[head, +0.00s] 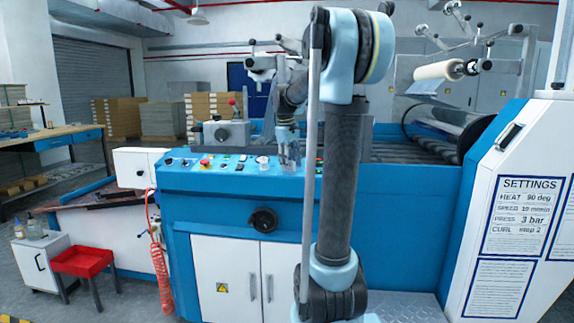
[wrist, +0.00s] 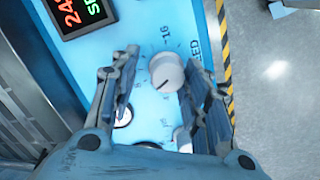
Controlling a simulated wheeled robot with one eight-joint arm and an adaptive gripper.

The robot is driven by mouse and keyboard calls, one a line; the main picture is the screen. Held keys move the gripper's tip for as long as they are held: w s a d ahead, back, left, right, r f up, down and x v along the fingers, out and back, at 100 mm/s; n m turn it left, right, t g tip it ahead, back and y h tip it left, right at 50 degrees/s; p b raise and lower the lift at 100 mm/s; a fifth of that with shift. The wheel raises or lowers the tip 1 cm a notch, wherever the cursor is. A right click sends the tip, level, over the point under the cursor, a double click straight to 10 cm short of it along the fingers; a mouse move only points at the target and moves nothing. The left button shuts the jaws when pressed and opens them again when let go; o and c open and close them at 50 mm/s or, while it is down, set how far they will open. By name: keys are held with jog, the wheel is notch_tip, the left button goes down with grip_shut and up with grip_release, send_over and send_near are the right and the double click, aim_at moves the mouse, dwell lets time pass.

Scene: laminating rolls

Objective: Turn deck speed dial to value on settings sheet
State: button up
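The speed dial (wrist: 167,73) is a round white knob on the light blue panel, in the middle of the wrist view. A dark pointer mark on it leans to the lower left in that view. Printed numbers ring it; 16 is legible, and part of "SPEED" shows beside it. My gripper (wrist: 162,68) is open, with one finger on each side of the dial and visible gaps to it. In the head view my gripper (head: 289,158) is low over the control panel and hides part of it. The settings sheet (head: 521,217) lists SPEED, apparently 19 m/min; the digits are small.
Another white knob (wrist: 183,139) and a small round control (wrist: 122,117) are close to the fingers. A display (wrist: 78,12) with red and green characters is at upper left. A red button (head: 205,163) stands on the panel (head: 180,180). The roller deck is behind.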

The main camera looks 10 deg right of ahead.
jog(key=shift+s+a, duration=0.1)
jog(key=shift+r, duration=0.3)
notch_tip(320, 180, up, 11)
jog(key=s+a, duration=0.1)
jog(key=shift+s+a, duration=0.2)
jog(key=shift+a, duration=0.15)
